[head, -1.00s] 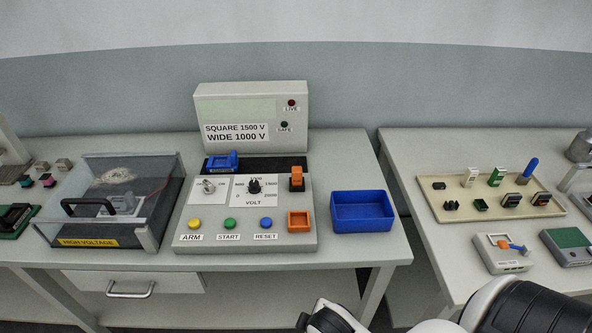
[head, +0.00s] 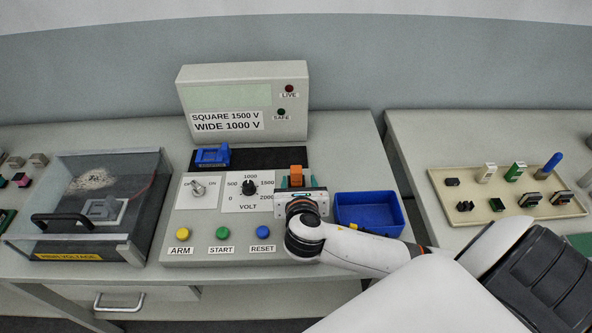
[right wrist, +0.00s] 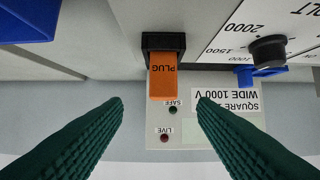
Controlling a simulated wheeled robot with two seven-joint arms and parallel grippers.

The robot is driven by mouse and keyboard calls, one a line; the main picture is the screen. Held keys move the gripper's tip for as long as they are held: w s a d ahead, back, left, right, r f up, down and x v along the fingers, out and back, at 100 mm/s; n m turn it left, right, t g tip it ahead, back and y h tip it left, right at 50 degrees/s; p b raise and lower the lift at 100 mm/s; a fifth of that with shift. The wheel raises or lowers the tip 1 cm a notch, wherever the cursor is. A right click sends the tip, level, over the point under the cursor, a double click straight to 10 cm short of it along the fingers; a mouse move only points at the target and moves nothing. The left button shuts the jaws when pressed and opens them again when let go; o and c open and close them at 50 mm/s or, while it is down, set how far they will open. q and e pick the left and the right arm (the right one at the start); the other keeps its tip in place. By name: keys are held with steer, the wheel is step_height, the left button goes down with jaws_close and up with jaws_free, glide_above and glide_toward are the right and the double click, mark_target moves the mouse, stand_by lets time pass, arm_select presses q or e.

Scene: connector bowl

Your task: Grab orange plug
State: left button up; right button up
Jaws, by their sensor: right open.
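The orange plug (head: 297,174) stands in a black socket at the right of the tester's control panel. In the right wrist view the orange plug (right wrist: 163,78), marked PLUG, is seated in its black socket (right wrist: 163,42). My right gripper (head: 296,185) is over the right side of the panel, close to the plug. In the right wrist view my right gripper (right wrist: 160,118) is open, with its dark green fingers to either side of the plug and apart from it. The orange square holder on the panel is hidden behind my right arm. My left gripper is out of view.
A blue bin (head: 368,212) stands right of the panel, beside my right forearm. A blue connector (head: 213,155) lies on the black strip behind the panel. The voltage knob (head: 249,187) is left of the plug. A high-voltage box (head: 98,205) stands at left.

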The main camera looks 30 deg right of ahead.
mark_target(297, 176)
steer(key=x, duration=0.3)
steer(key=shift+w+d+f, duration=0.2)
steer(key=shift+w, duration=0.05)
steer(key=x, duration=0.2)
steer(key=p+x, duration=0.1)
steer(key=x, duration=0.1)
steer(key=shift+w+f, duration=0.35)
steer(key=shift+f, duration=0.05)
steer(key=shift+w+d+f, duration=0.2)
steer(key=shift+w+f, duration=0.05)
steer(key=shift+w, duration=0.1)
steer(key=shift+s, duration=0.1)
steer(key=shift+c, duration=0.4)
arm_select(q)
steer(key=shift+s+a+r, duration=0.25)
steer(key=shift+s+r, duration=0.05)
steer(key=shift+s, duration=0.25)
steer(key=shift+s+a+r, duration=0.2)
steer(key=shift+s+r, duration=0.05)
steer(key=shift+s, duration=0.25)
arm_select(e)
steer(key=c, duration=1)
steer(key=shift+r, duration=0.1)
